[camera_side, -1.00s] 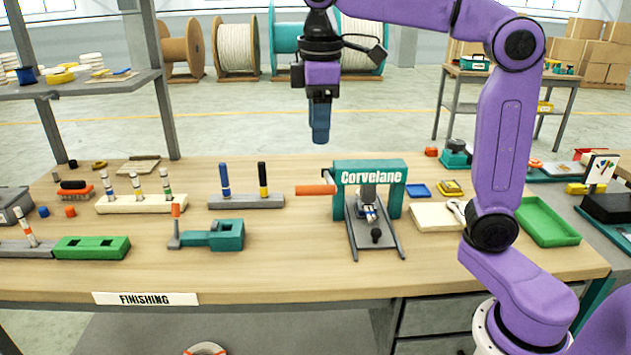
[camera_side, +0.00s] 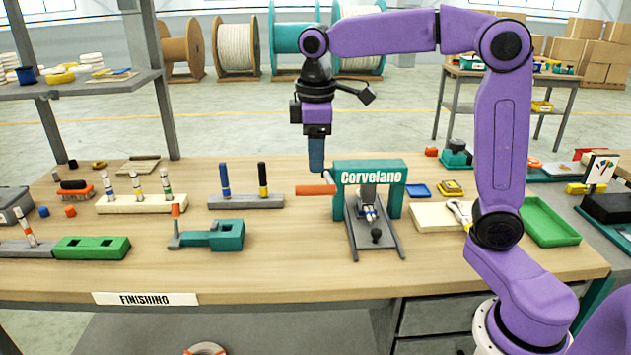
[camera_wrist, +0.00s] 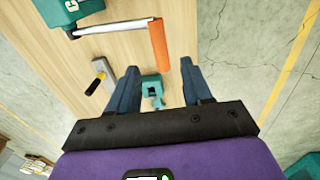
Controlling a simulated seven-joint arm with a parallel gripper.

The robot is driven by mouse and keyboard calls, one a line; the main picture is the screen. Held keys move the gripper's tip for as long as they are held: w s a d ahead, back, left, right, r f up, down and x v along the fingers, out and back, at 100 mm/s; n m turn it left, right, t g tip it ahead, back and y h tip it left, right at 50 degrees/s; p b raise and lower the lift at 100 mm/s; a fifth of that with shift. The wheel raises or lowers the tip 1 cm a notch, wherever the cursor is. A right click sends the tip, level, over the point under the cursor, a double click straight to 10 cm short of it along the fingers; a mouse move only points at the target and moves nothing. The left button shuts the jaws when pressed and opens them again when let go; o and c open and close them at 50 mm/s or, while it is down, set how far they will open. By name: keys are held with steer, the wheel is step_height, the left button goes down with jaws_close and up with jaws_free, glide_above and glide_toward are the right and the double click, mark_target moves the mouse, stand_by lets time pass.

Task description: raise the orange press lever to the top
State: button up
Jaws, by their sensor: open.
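The orange press lever (camera_side: 316,190) sticks out to the left from the teal Corvelane press (camera_side: 341,207), roughly level, about at the height below the press's top beam. In the wrist view the orange lever grip (camera_wrist: 159,45) lies ahead of the fingers, on the end of a pale metal rod, with a corner of the teal press (camera_wrist: 65,10) at upper left. My gripper (camera_side: 317,170) points down just above the lever grip in the side view. In the wrist view my gripper (camera_wrist: 160,78) is open, its two blue fingers apart with nothing held between them.
A grey block with blue and black-yellow pegs (camera_side: 245,201) stands left of the lever. A teal clamp-like fixture (camera_side: 226,234) sits nearer the front. A cream block (camera_side: 433,216) and green tray (camera_side: 548,222) lie right of the press. Bare tabletop lies before the lever.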

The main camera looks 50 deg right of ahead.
mark_target(316, 186)
steer(key=f, duration=0.7)
steer(key=shift+w+d+f, duration=0.1)
steer(key=shift+w+d, duration=0.15)
steer(key=shift+d, duration=0.05)
jaws_close()
